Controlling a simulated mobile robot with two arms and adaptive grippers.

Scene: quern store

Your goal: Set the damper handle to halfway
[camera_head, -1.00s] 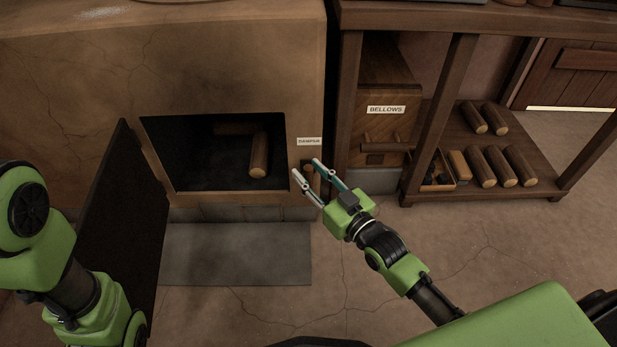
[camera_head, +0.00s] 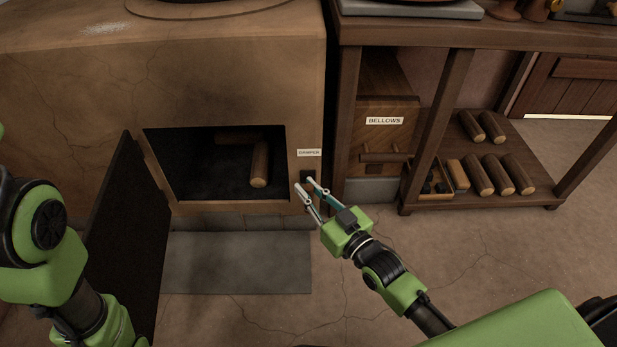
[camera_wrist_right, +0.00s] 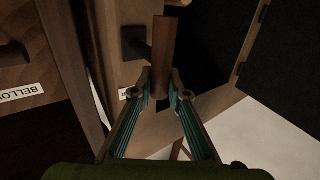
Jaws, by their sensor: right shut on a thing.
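The damper handle (camera_wrist_right: 163,55) is a brown wooden bar in the right wrist view, beside a dark square plate (camera_wrist_right: 133,42). In the head view the dark plate (camera_head: 306,176) sits on the oven front under the damper label (camera_head: 309,152); the handle is mostly hidden by my fingers there. My right gripper (camera_head: 305,186) is shut on the handle; its fingertips also show in the right wrist view (camera_wrist_right: 156,86). I cannot tell the handle's exact setting. My left arm shows at the left of the head view, with its gripper out of view.
The oven opening (camera_head: 205,185) holds logs (camera_head: 259,165), and its dark door (camera_head: 128,235) hangs open on the left. The bellows box (camera_head: 382,140) stands right of the damper. A low shelf (camera_head: 520,150) with several logs is further right. The floor in front is clear.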

